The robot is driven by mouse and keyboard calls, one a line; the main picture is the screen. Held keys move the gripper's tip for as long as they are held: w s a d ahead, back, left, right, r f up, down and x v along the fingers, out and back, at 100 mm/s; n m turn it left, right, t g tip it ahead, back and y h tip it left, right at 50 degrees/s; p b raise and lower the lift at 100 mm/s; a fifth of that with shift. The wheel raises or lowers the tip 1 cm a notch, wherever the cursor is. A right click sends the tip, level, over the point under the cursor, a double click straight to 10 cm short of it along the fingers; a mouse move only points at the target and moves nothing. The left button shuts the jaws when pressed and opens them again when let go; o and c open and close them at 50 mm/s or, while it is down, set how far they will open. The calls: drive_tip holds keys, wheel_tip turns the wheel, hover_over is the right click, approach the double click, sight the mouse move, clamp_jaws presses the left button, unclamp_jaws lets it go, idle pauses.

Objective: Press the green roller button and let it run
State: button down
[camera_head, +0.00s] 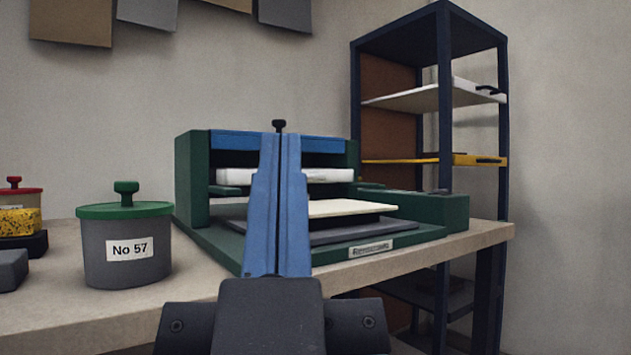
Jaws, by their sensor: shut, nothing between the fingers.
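A green machine (193,180) stands on the worktable, with a blue front bar (235,140) and a white roller (240,175) inside its opening. A low green box (430,208) forms the machine's right side, with small dark parts on top; I cannot make out a green button there. My gripper (280,142) points forward at the picture's middle, its blue fingers shut and empty. It covers part of the machine; I cannot tell whether it touches it.
A grey pot (125,255) with green lid, marked "No 57", stands left on the worktable (205,300). A dark blue rack (445,130) stands behind right. A small black knob (279,125) shows above my fingertips.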

wheel_tip(320, 180, up, 55)
drive_tip(key=p, duration=5.3)
drive_tip(key=shift+r+p, duration=0.2)
drive_tip(key=shift+p, duration=0.15)
